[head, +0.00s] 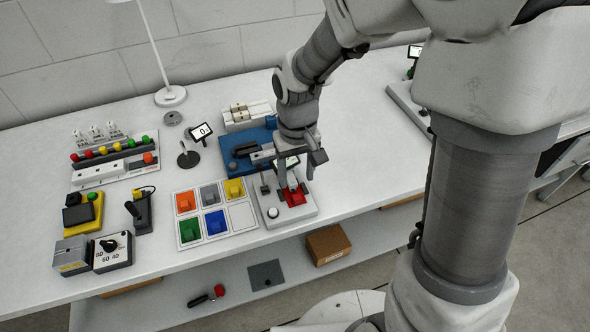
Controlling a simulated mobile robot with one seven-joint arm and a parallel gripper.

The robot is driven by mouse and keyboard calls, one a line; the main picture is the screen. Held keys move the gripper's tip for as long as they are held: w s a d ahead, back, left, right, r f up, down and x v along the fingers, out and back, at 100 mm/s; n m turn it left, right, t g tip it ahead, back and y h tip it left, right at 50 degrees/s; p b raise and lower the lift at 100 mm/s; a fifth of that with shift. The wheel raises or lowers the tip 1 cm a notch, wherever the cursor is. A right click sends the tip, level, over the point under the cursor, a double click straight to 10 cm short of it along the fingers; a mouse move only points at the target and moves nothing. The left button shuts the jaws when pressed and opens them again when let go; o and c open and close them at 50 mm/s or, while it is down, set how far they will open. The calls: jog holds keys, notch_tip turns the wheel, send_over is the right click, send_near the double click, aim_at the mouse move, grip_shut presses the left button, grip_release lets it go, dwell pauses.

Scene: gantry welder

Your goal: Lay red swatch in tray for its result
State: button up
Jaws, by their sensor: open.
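The red swatch (294,196) sits on the white tester (297,214) at the front middle of the bench. My gripper (293,180) is open and points down just above the red swatch. I cannot tell whether its fingers touch the swatch. Left of the tester are white tray compartments (206,241). They hold an orange swatch (185,202), a grey swatch (210,194), a yellow swatch (234,188), a green swatch (190,230) and a blue swatch (215,222). The front right compartment (241,215) shows only white. My gripper partly hides the tester's back and its small screen.
A blue device (240,146) stands close behind the tester. A small display (201,132) on a stand is behind the trays. A joystick (142,211) and a dial box (112,252) stand at left. A brown box (328,244) is on the lower shelf. Bench right of the tester is clear.

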aim_at(297, 197)
notch_tip(297, 197, down, 7)
jog(key=shift+b, duration=0.45)
grip_shut()
jog(key=shift+s, duration=0.1)
jog(key=shift+s+d+r, duration=0.1)
jog(key=shift+s+d, duration=0.25)
jog(key=shift+s, duration=0.75)
jog(key=shift+s+d+r, duration=0.1)
jog(key=shift+s+d, duration=0.2)
jog(key=shift+s, duration=0.85)
jog(key=shift+s+d, duration=0.35)
jog(key=shift+s, duration=0.75)
notch_tip(297, 197, up, 6)
jog(key=p, duration=0.5)
jog(key=shift+r, duration=0.25)
